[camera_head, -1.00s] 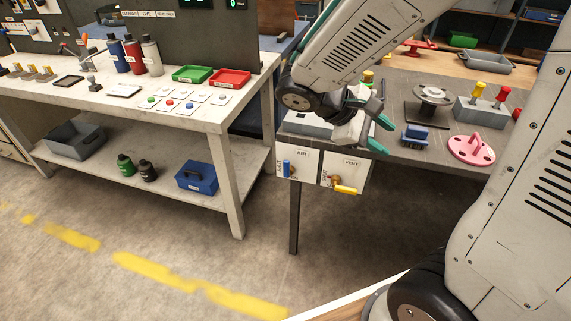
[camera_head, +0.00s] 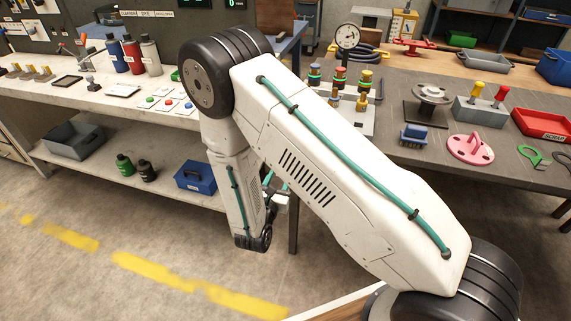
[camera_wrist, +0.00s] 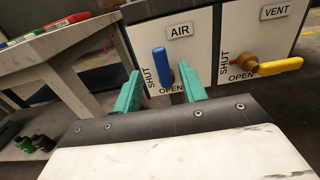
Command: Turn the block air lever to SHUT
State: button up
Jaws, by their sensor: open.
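In the wrist view the AIR lever (camera_wrist: 161,64) is blue and stands nearly upright on its white AIR panel (camera_wrist: 205,38). A SHUT label (camera_wrist: 149,78) is to its left and an OPEN label (camera_wrist: 171,90) below its lower end. My gripper (camera_wrist: 161,88) is open, with one teal finger on each side of the lever's lower part. I cannot tell whether either finger touches it. In the head view my gripper (camera_head: 275,187) is small and partly hidden by my arm, which also hides the lever.
The VENT lever (camera_wrist: 280,66), yellow and pointing right, is close beside on its own panel. A white bench (camera_head: 110,98) stands to the left.

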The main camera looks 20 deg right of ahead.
jog(key=x, duration=0.7)
jog(key=shift+w+d, duration=0.2)
jog(key=shift+w, duration=0.05)
grip_shut()
